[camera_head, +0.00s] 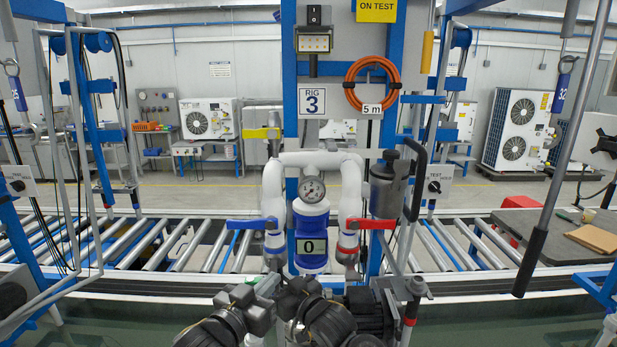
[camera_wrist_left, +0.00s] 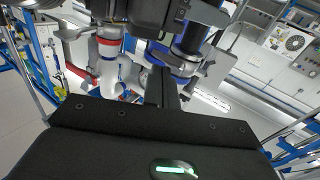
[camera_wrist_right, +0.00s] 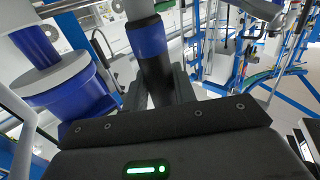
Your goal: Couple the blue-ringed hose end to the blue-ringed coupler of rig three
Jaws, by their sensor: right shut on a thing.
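Rig three stands ahead, marked by its sign (camera_head: 312,101). Its white pipe on the left comes down to a blue lever (camera_head: 252,224), with a metal coupler (camera_head: 275,244) under it; I cannot make out its ring. My right gripper (camera_wrist_right: 165,92) is shut on the dark hose end with a wide blue ring (camera_wrist_right: 147,38). The hose end is not clear in the head view.
A blue pump (camera_head: 311,232) with a gauge (camera_head: 312,190) stands between the two pipes. A red lever (camera_head: 367,224) is on the right pipe, close to a grey canister (camera_head: 387,188). A roller conveyor (camera_head: 180,243) runs across behind. A slanted dark pole (camera_head: 560,160) crosses the right side.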

